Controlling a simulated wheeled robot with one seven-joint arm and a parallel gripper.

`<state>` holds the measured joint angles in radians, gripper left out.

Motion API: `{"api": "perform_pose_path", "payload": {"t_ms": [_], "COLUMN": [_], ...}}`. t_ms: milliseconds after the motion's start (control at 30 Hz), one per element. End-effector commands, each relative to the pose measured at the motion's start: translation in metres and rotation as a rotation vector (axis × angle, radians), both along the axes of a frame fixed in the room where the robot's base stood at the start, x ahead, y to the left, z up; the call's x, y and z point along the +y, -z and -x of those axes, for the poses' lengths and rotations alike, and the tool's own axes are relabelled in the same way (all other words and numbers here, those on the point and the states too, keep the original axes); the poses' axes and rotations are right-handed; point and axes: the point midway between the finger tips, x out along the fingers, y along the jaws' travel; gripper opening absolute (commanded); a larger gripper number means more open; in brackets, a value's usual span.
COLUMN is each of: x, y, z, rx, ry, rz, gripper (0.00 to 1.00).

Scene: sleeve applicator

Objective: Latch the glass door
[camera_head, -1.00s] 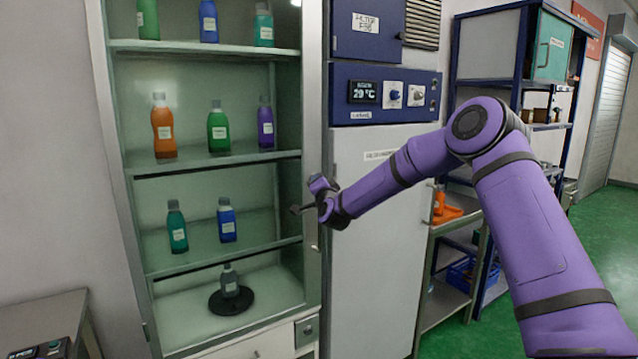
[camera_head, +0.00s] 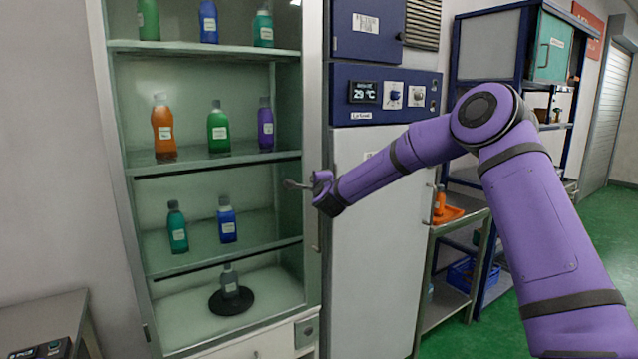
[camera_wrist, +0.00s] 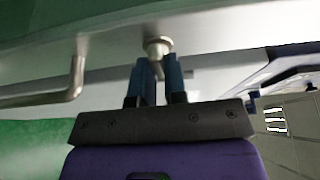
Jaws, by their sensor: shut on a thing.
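The glass door (camera_head: 215,185) covers the front of the tall cabinet, and its greenish pane shows bottles behind it. Its right frame runs beside my gripper. In the wrist view, my gripper (camera_wrist: 159,82) has its two blue fingers shut on a small round metal latch knob (camera_wrist: 158,46) on the pale frame. The fingers hide part of the knob's stem. A bent metal handle (camera_wrist: 75,80) is to the left of the fingers. In the head view, my gripper (camera_head: 303,185) is at the door's right edge, above the handle (camera_head: 316,235). Whether the latch is engaged cannot be told.
A white cabinet (camera_head: 375,230) with a blue control panel (camera_head: 385,93) stands close on the right. A grey table (camera_head: 45,310) is at lower left. Green floor is open at far right.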

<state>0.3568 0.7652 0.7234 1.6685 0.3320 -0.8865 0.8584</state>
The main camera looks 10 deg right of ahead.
Motion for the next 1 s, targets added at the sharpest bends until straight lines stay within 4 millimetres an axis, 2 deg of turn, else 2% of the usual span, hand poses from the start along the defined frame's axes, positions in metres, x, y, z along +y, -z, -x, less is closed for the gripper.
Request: {"api": "perform_pose_path", "payload": {"t_ms": [500, 533, 633, 1000], "x": [-0.0006, -0.0006, -0.0005, 0.0004], "y": [0.0004, 0.0004, 0.0004, 0.0000], "z": [-0.0002, -0.0002, -0.0001, 0.0048], "rx": [0.007, 0.007, 0.006, 0.007], "ry": [0.001, 0.001, 0.000, 0.000], "rz": [-0.021, -0.020, -0.020, -0.018], "gripper": [0.00, 0.15, 0.38, 0.38]}}
